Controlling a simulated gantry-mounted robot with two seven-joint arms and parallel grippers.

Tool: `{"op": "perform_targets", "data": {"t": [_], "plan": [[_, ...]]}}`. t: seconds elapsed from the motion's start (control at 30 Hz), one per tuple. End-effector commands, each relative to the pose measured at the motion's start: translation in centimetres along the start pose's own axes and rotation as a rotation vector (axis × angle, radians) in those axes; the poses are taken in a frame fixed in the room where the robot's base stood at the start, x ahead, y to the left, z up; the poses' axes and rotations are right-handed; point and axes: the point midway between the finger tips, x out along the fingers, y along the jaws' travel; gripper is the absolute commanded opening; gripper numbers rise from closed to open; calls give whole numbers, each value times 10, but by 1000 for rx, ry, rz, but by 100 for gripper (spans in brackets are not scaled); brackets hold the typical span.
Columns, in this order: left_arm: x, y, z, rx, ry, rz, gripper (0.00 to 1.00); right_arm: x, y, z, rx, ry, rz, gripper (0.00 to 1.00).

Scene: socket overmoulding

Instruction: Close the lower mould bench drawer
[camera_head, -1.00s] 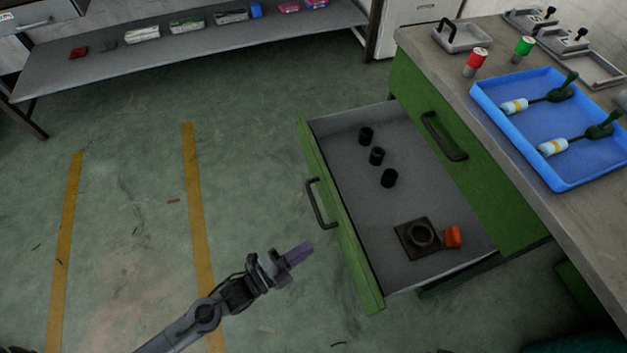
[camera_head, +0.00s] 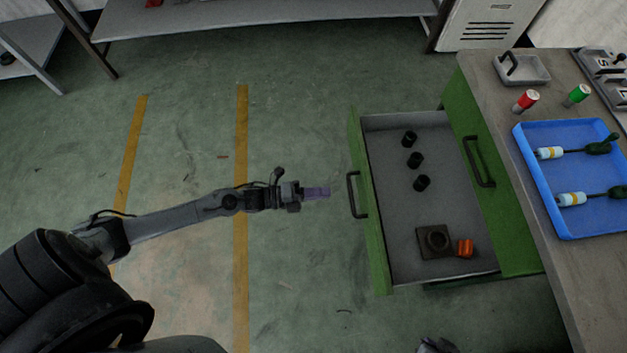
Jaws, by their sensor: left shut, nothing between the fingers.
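The lower mould bench drawer (camera_head: 397,254) is green with a grey inside and stands pulled out to the left from the bench. Its dark handle (camera_head: 352,195) is on the front panel, facing my left gripper. Several small black cylinders (camera_head: 415,160), a dark square plate with a ring (camera_head: 437,241) and an orange piece (camera_head: 465,248) lie inside. My right gripper cannot be made out; only a small dark part shows at the bottom edge.
A second drawer handle (camera_head: 478,162) is on the bench front. The floor left of the drawer is clear.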

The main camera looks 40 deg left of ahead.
Motion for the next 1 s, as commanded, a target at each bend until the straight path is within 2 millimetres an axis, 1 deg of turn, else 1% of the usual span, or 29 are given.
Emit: {"op": "perform_targets", "data": {"t": [0.03, 0.2, 0.4, 0.5, 0.7, 1.0], "plan": [[11, 2, 0, 1, 0, -5, 0, 6, -1, 2, 1, 0, -1, 0], [43, 2, 0, 0, 1, -5, 0, 16, -2, 5, 3, 0, -3, 0], [74, 2, 0, -1, 0, -4, 0, 27, -3, 8, 7, 1, -6, 0], [85, 1, 0, -1, 0, -3, 0, 31, -4, 9, 10, 2, -8, 0], [97, 0, 0, -1, -1, -1, 0, 34, -5, 10, 12, 2, -10, 0], [99, 0, 0, -1, 0, 0, 0, 34, -4, 10, 10, 3, -8, 0]]}}
